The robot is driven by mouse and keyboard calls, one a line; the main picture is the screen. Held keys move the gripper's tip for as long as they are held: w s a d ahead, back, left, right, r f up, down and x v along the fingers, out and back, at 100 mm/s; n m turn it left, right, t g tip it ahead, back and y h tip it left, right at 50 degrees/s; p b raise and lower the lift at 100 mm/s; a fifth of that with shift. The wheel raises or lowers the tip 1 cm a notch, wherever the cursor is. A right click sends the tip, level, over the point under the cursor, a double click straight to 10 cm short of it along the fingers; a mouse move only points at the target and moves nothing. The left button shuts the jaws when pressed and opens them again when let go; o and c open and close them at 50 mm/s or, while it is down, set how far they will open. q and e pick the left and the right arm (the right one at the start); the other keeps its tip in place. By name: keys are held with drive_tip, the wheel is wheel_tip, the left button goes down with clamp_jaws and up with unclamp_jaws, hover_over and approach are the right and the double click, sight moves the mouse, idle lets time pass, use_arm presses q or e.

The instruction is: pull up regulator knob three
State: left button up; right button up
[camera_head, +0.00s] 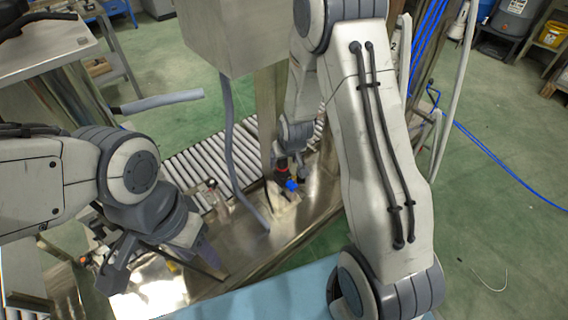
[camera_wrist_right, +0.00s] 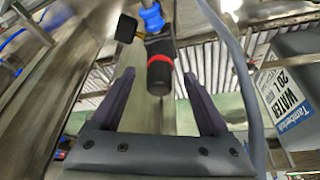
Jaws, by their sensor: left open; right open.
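A regulator knob, a black cylinder with a red ring (camera_wrist_right: 159,72), shows between the fingertips of my right gripper (camera_wrist_right: 158,76) in the right wrist view. A blue fitting (camera_wrist_right: 152,18) adjoins it. My right gripper is open, with a finger on each side of the knob in the picture; I cannot tell whether they touch it. In the head view the blue fitting (camera_head: 292,185) shows just below my right gripper, which is partly hidden by the arm. No number on the knob is readable. My left gripper (camera_head: 160,264) is open and empty above the metal table at the lower left.
A roller conveyor (camera_head: 190,163) runs behind the shiny metal table (camera_head: 240,245). A grey hose (camera_head: 232,150) hangs left of my right gripper. A container labelled WATER (camera_wrist_right: 295,85) stands at the right in the wrist view. Blue hoses (camera_head: 425,40) hang at the back right.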

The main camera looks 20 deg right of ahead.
drive_tip(key=shift+x, duration=0.95)
